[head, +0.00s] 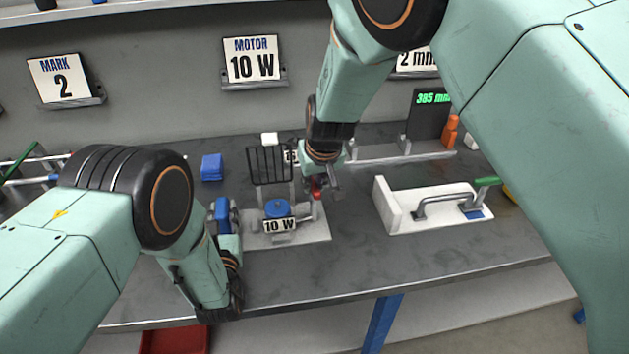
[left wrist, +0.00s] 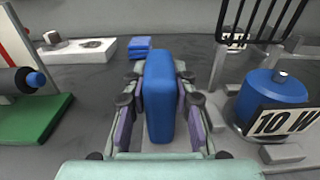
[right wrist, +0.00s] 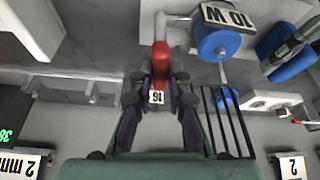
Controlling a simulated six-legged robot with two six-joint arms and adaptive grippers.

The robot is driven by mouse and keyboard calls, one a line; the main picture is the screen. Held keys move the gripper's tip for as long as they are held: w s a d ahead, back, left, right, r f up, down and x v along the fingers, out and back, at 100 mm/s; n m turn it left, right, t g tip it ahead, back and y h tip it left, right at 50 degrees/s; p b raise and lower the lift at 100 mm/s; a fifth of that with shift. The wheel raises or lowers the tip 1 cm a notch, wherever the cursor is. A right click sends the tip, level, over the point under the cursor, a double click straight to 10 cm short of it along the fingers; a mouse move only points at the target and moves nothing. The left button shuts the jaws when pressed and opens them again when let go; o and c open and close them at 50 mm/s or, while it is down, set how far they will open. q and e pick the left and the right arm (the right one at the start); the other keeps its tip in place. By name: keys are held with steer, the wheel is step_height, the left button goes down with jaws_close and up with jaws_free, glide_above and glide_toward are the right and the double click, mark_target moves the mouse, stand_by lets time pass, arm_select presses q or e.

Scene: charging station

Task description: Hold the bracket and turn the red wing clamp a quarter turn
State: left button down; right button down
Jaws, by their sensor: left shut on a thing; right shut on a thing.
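My left gripper (head: 226,232) is shut on a blue block-like grip (head: 222,210), probably part of the bracket; it stands upright between the fingers in the left wrist view (left wrist: 159,95). It is at the left of a pale base plate (head: 312,234) that carries a blue motor (head: 277,208) labelled 10 W. My right gripper (head: 326,184) is shut on the red wing clamp (right wrist: 160,60) at the plate's back right. In the head view the clamp (head: 316,188) is partly hidden by the gripper.
A black wire guard (head: 270,165) stands upright behind the motor, close to my right gripper. A white fixture (head: 400,214) with a grey handle is to the right. A blue block (head: 212,167) lies behind my left gripper. The bench front (head: 400,270) is clear.

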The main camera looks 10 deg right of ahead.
steer(key=shift+m, duration=0.3)
stand_by(0.4)
steer(key=c, duration=1.3)
jaws_free()
steer(key=shift+n, duration=0.5)
